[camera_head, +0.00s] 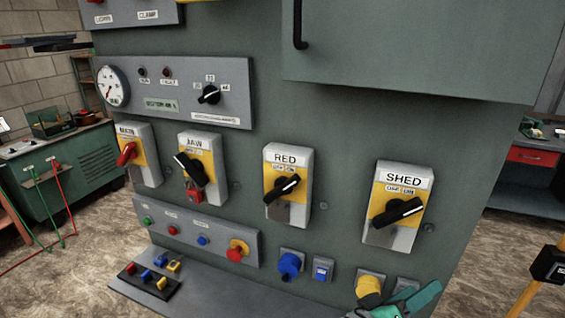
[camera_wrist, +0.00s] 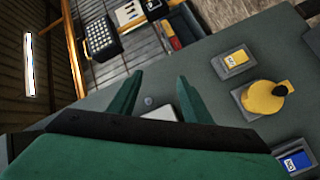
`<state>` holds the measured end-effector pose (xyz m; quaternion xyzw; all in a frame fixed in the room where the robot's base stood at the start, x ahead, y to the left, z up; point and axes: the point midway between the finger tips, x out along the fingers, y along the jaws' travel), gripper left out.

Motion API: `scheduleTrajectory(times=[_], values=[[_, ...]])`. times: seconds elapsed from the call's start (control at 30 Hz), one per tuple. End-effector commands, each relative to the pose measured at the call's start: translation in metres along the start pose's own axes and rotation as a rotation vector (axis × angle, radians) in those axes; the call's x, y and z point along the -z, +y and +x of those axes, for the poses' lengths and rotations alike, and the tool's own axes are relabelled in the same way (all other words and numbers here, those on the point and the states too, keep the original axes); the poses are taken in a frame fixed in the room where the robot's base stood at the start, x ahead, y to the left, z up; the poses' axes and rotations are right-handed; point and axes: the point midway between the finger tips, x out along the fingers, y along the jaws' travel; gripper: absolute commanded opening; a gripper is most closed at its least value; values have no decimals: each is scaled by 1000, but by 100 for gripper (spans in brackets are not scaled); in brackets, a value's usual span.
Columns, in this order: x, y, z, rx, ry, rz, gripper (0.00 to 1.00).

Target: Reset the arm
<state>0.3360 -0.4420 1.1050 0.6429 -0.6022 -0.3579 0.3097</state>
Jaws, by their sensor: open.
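My green gripper (camera_wrist: 152,95) shows large in the wrist view with its two fingers apart and nothing visible between them. In the head view part of my gripper (camera_head: 412,300) shows at the bottom right edge, in front of the panel near the yellow socket. The green-grey crusher panel (camera_head: 350,120) carries rotary switches labelled MAIN (camera_head: 127,153), JAW (camera_head: 190,170), RED (camera_head: 284,188) and SHED (camera_head: 396,211). A red padlock (camera_head: 193,190) hangs at the JAW switch. My gripper is apart from these switches in the head view.
A yellow plug (camera_head: 369,288) and a blue plug (camera_head: 290,265) sit low on the panel. A shelf (camera_head: 200,295) juts out below, with a black tray of small padlocks (camera_head: 147,280). A green box with a black handle overhangs above. Concrete floor lies to the left.

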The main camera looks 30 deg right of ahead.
Motion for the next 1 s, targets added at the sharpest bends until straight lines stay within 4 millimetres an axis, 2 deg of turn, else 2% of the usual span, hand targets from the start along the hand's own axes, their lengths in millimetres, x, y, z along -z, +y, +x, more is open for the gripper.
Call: scheduleTrajectory(times=[0.17,0.3,0.5,0.67,0.77,1.0], values=[[38,-14,-16,-25,247,-48,44],[58,-38,-39,4,432,-75,44],[66,-87,-84,112,667,-99,44],[54,-130,-128,251,823,-100,44],[37,-156,-157,356,898,-90,44],[-26,-204,-230,648,1000,-27,44]])
